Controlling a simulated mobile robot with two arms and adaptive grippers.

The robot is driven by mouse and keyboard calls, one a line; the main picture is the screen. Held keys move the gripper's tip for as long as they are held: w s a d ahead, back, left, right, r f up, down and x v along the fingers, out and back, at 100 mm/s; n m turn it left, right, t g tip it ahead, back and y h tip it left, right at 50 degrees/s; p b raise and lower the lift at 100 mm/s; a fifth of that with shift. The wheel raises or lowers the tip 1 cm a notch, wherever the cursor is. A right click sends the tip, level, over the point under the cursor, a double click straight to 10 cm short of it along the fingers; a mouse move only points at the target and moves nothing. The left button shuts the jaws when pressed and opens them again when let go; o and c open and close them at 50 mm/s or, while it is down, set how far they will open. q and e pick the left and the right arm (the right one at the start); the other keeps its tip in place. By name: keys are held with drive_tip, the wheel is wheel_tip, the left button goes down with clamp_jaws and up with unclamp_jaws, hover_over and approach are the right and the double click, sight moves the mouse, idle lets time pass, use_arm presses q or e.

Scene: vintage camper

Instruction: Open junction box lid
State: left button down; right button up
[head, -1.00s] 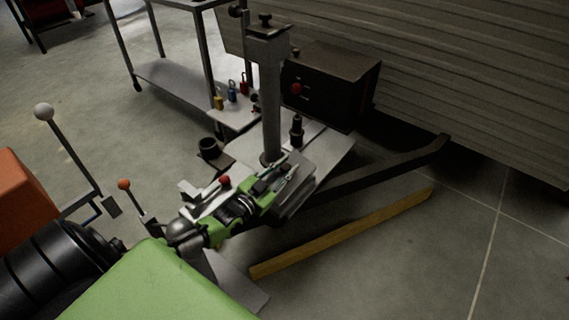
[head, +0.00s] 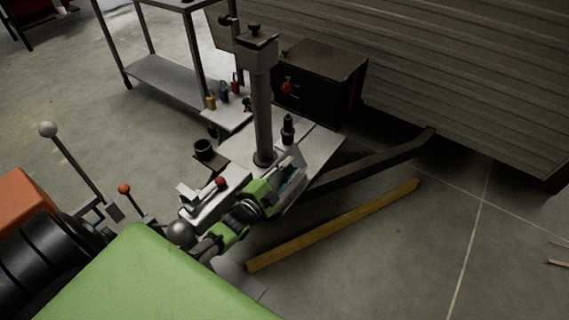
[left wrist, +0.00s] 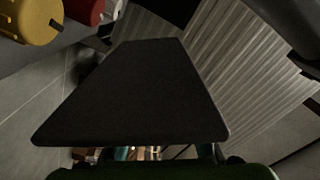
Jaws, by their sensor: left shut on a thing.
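The junction box (head: 290,192) sits on the trailer hitch at the foot of the grey post. Its lid (left wrist: 135,95) fills the middle of the left wrist view as a dark flat panel, tilted up. Small coloured parts, perhaps wiring, show under the lid's lower edge in the left wrist view. My left gripper (head: 285,178) is at the box in the head view and is shut on the lid. The exact grip is hidden, and the hinge cannot be made out. My right gripper is not in view.
The grey jack post (head: 262,110) stands right behind the box. A dark box with a red knob (head: 318,80) is beyond it. Small coloured padlocks (head: 223,92) are on a plate to the left. A yellow beam (head: 335,225) lies on the floor at right.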

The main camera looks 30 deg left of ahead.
use_arm(q)
drive_tip(key=shift+s+d+f+m+b, duration=0.1)
drive_tip(key=shift+d+f+m+b, duration=0.1)
drive_tip(key=shift+d+m, duration=0.95)
drive_tip(key=shift+s+d+f+m+b, duration=0.15)
drive_tip(key=shift+d+m, duration=0.45)
drive_tip(key=shift+m, duration=1.05)
drive_tip(key=shift+w+d+f+m+b, duration=0.1)
drive_tip(key=shift+d+f+m+b, duration=0.15)
drive_tip(key=shift+d+m, duration=0.9)
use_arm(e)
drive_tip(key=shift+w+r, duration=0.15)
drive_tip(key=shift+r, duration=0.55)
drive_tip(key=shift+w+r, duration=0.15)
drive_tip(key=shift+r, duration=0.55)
use_arm(q)
drive_tip(key=shift+a+m, duration=0.25)
drive_tip(key=shift+a, duration=0.05)
drive_tip(key=c, duration=1.7)
unclamp_jaws()
drive_tip(key=shift+s, duration=0.15)
drive_tip(key=s, duration=0.7)
drive_tip(key=s+a, duration=0.1)
drive_tip(key=s, duration=0.3)
drive_tip(key=shift+s, duration=0.35)
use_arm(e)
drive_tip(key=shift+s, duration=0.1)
